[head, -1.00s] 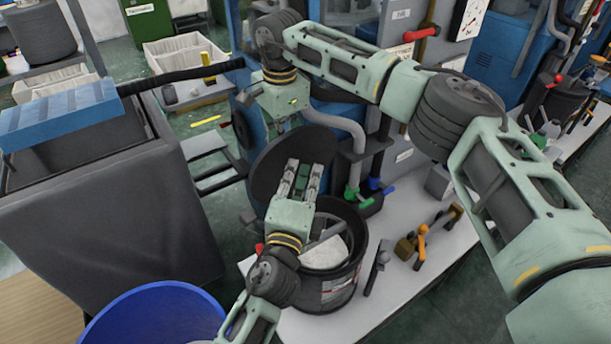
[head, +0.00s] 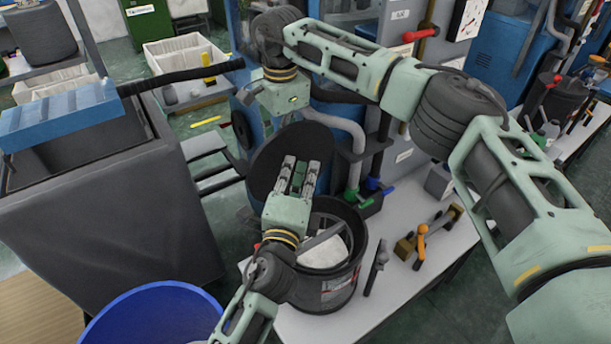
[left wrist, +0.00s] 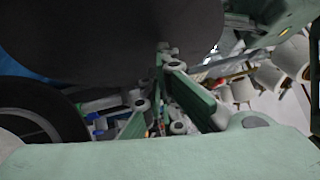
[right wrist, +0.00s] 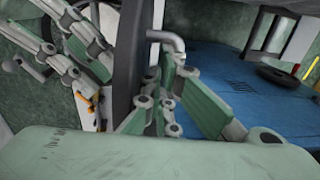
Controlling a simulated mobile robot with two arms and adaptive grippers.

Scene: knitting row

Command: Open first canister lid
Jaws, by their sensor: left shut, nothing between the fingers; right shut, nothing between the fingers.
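The dark round canister lid (head: 268,155) stands steeply tilted up at the back of the open dark canister (head: 340,292), which has pale contents. The lid fills the top of the left wrist view (left wrist: 110,40); the canister rim (left wrist: 78,118) is at left there. In the right wrist view the lid is a dark upright strip (right wrist: 128,70). My left gripper (head: 299,165) is shut and empty, above the canister in front of the lid's face. My right gripper (right wrist: 172,75) is shut and empty beside the lid's edge; its fingers are mostly hidden behind the lid in the head view. Contact is unclear.
A blue tub (head: 155,315) and a big grey bin (head: 95,210) stand left of the canister. A tool with an orange handle (head: 421,243) and a small dark tool (head: 376,268) lie on the white bench (head: 400,295). Grey pipes (head: 352,150) rise behind the canister.

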